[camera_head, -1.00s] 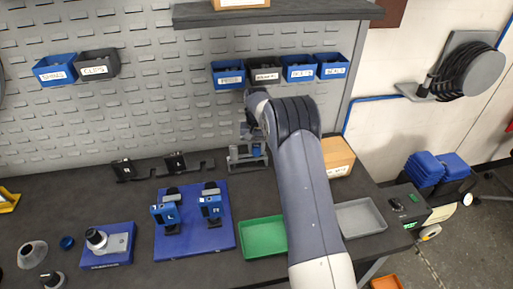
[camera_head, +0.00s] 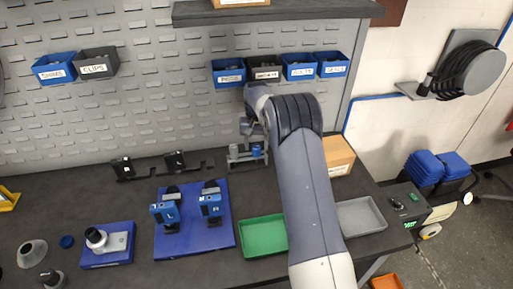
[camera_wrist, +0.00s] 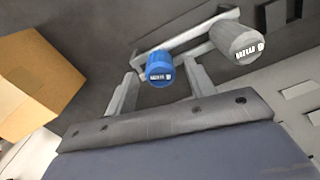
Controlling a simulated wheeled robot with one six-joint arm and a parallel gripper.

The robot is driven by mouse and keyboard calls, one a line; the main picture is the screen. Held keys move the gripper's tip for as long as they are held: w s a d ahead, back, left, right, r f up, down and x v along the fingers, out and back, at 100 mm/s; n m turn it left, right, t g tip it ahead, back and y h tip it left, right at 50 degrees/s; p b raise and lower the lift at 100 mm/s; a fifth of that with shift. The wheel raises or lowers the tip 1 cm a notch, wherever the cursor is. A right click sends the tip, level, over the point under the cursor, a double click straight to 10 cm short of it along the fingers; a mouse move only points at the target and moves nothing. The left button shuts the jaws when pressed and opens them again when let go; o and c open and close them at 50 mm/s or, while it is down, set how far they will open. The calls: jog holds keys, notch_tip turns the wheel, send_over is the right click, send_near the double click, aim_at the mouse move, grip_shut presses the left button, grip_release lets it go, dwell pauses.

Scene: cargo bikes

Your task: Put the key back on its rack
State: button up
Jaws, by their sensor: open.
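The rack (camera_head: 240,158) is a small grey stand on the bench behind my forearm. In the wrist view its grey bars (camera_wrist: 187,38) show. A key with a blue cylindrical head and a white label (camera_wrist: 159,68) sits at one bar; it also shows in the head view (camera_head: 256,150). A grey-headed key with a label (camera_wrist: 236,43) sits beside it at the other bar. My gripper (camera_wrist: 160,85) is open, its two fingers apart on either side of the blue head in the picture. I cannot tell whether they touch it. The key shafts are hidden.
A cardboard box (camera_head: 338,155) stands right of the rack. A green tray (camera_head: 263,236) and a grey tray (camera_head: 360,217) lie in front. A blue board (camera_head: 193,243) with two blue fixtures lies left. Labelled bins and a shelf (camera_head: 280,13) hang above.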

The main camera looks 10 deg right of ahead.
notch_tip(320, 180, up, 10)
jog(key=b, duration=0.1)
jog(key=shift+r, duration=0.25)
